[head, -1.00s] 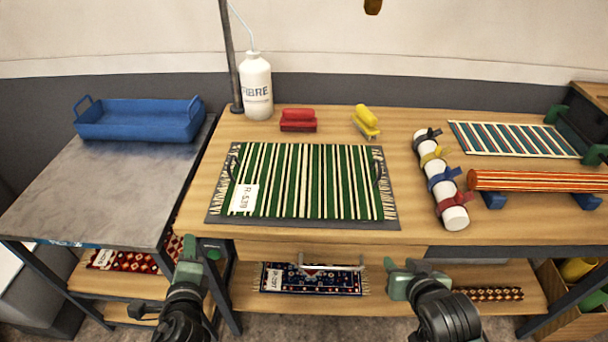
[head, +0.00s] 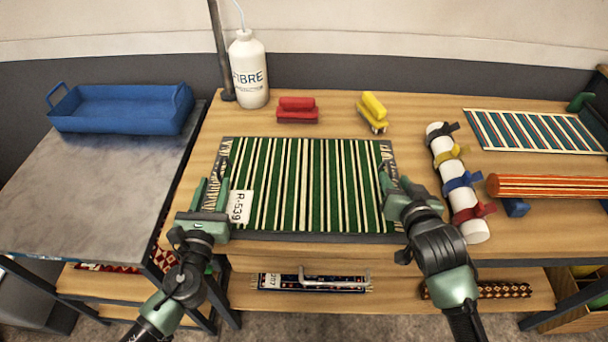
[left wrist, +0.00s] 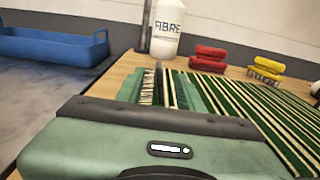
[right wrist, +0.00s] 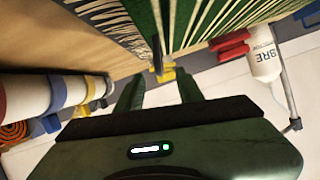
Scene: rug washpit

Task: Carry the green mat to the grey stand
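The green mat (head: 300,185), with cream stripes and a white R-539 tag, lies flat on a dark grey board (head: 310,238) on the wooden bench. The board has an upright dark handle at each side. My left gripper (head: 210,188) is open at the board's left side; in the left wrist view the handle (left wrist: 158,80) shows between its fingers. My right gripper (head: 396,180) is open at the right side; in the right wrist view the other handle (right wrist: 157,52) shows just beyond and between its fingertips. The grey stand (head: 90,195) is the metal-topped table at left.
A blue tub (head: 125,108) occupies the back of the grey stand; its front is clear. A white bottle (head: 248,70), red brush (head: 297,110) and yellow brush (head: 373,110) stand behind the mat. A strapped white roll (head: 458,185) lies close to my right gripper.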

